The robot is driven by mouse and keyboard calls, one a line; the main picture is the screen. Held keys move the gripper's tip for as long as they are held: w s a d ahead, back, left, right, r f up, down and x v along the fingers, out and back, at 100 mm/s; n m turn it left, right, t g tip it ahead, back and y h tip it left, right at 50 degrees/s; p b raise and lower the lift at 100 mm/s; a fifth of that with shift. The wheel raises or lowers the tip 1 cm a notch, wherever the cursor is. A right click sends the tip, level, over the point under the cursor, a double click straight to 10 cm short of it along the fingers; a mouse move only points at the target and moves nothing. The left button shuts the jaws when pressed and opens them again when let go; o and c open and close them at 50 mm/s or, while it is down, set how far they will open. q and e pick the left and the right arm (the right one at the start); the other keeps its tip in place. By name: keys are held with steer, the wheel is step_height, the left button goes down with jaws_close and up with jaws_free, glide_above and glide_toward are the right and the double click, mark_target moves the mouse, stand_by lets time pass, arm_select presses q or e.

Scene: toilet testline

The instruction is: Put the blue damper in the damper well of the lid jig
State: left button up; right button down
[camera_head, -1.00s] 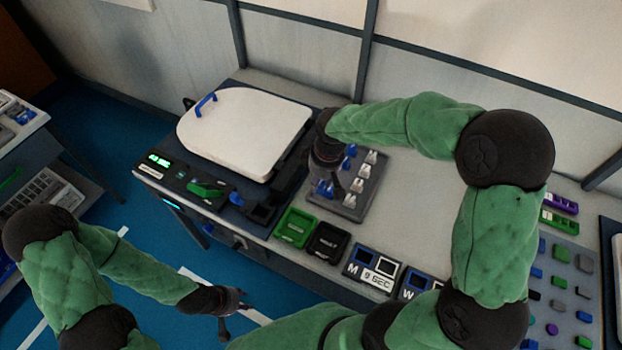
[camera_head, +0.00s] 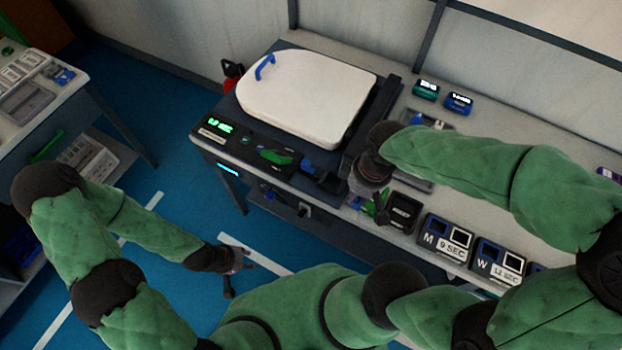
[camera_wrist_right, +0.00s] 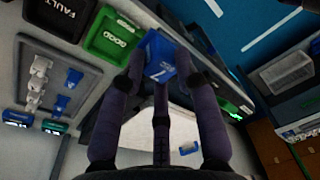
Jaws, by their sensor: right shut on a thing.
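The blue damper (camera_wrist_right: 160,55) is between the fingers of my right gripper (camera_wrist_right: 158,62), in the wrist view. In the head view my right gripper (camera_head: 370,195) hangs at the right front corner of the lid jig (camera_head: 245,135), and the arm hides most of the damper. A white lid (camera_head: 305,95) with a blue handle lies on the jig. A dark block (camera_head: 328,182) with a blue part beside it sits at the jig's front right, just left of the gripper. I cannot make out the well's opening. My left gripper (camera_head: 236,272) is open and empty over the floor.
The black FAULTY tray (camera_head: 404,212) and timer boxes (camera_head: 445,242) line the front edge. The green GOOD tray (camera_wrist_right: 113,38) is close to the gripper in the wrist view. A rack (camera_wrist_right: 50,85) holds white and blue dampers. A green lever or part (camera_head: 275,156) is on the jig panel.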

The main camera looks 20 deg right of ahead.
steer(key=shift+a, duration=0.25)
steer(key=shift+w+f, duration=0.2)
steer(key=shift+f, duration=0.05)
steer(key=w+f+b, duration=0.1)
steer(key=w+f, duration=0.2)
steer(key=w, duration=0.1)
steer(key=w+d+f+b, duration=0.1)
steer(key=w+f+b, duration=0.1)
steer(key=w, duration=0.2)
steer(key=w+f+b, duration=0.1)
steer(key=w+f, duration=0.2)
steer(key=w, duration=0.1)
steer(key=shift+w+d+f, duration=0.15)
steer(key=shift+d+f, duration=0.05)
steer(key=shift+f, duration=0.15)
steer(key=shift+w+f+b, duration=0.3)
steer(key=shift+f, duration=0.05)
arm_select(q)
steer(key=shift+w+a+f+b, duration=0.15)
steer(key=shift+f+b, duration=0.1)
steer(key=shift+f, duration=1.15)
steer(key=shift+s+a+f+b, duration=0.1)
steer(key=shift+f+b, duration=0.15)
steer(key=shift+f, duration=1.15)
arm_select(e)
steer(key=shift+w+f, duration=0.1)
steer(key=shift+f, duration=1.5)
